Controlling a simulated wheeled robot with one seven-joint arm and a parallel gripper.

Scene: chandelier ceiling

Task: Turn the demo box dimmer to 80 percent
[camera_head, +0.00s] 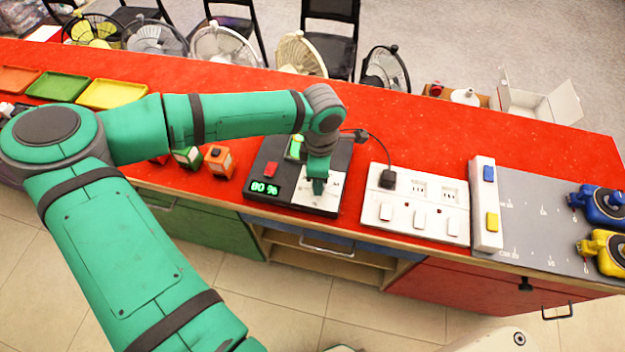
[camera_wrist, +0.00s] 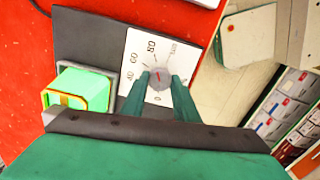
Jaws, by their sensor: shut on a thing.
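The demo box (camera_head: 258,205) is a black box on the red counter, and its display (camera_head: 265,188) reads 80 % in green. A red switch (camera_head: 270,169) sits above the display. In the wrist view the dimmer knob (camera_wrist: 159,77) is a round grey knob with a red mark, on a white scale plate (camera_wrist: 140,47) with printed numbers. My gripper (camera_wrist: 164,84) is shut on the knob, with green fingers on both sides of it. In the head view my gripper (camera_head: 318,188) comes down over the white plate and hides the knob. A lit green block (camera_wrist: 80,90) stands on the box.
A white power strip (camera_head: 415,205) with a black plug (camera_head: 387,179) stands right of the box. Small orange and green blocks (camera_head: 219,160) stand to its left. Coloured trays (camera_head: 58,87) lie far left. Fans and chairs stand behind the counter.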

